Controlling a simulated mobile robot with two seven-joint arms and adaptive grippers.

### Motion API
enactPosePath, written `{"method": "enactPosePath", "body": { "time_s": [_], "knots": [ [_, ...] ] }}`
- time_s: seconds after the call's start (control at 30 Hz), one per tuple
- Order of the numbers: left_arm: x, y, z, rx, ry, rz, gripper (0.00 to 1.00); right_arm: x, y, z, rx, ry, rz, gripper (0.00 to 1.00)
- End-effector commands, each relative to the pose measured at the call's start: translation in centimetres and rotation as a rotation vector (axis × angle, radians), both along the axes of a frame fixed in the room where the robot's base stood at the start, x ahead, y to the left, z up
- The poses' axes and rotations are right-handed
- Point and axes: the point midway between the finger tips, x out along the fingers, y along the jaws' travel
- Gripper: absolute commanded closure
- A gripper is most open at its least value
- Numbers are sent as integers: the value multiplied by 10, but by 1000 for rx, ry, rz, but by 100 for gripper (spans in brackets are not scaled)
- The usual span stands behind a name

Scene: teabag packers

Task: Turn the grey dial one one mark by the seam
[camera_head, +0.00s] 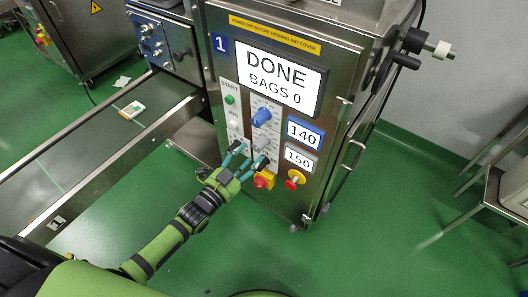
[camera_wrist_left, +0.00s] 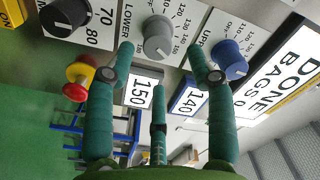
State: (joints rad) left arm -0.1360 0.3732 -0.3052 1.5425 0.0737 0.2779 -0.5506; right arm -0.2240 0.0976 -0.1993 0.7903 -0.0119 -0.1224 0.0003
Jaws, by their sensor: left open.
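The grey dial (camera_wrist_left: 158,38) sits on the white scale marked LOWER in the left wrist view. In the head view the grey dial (camera_head: 262,143) is below the blue dial (camera_head: 261,117), partly hidden by my gripper. My left gripper (camera_head: 249,154) is open in front of the panel. In the wrist view its two outer fingers (camera_wrist_left: 160,55) lie either side of the grey dial; I cannot tell if they touch it. The blue display (camera_head: 304,134) reads 140 and the grey display (camera_head: 299,158) reads 150. My right gripper is out of view.
A black knob (camera_wrist_left: 66,15) and a red button on yellow (camera_wrist_left: 78,78) are beside the grey dial in the wrist view. The large screen (camera_head: 279,79) reads DONE, BAGS 0. A conveyor (camera_head: 110,155) runs out to the left.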

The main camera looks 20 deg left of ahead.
Motion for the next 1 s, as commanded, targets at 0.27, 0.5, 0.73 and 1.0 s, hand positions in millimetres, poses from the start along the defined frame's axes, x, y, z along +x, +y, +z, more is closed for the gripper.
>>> {"method": "enactPosePath", "body": {
  "time_s": [0.27,0.5,0.73,1.0],
  "knots": [
    [39,-14,-1,-2,1,2,45,11,1,0,2,-25,2,100],
    [48,-18,-1,-2,4,1,45,14,1,0,4,-32,2,100],
    [48,-17,-1,-2,4,1,69,15,1,1,3,-33,2,100],
    [48,-18,1,-3,0,1,100,15,1,1,3,-33,2,100]
  ]
}}
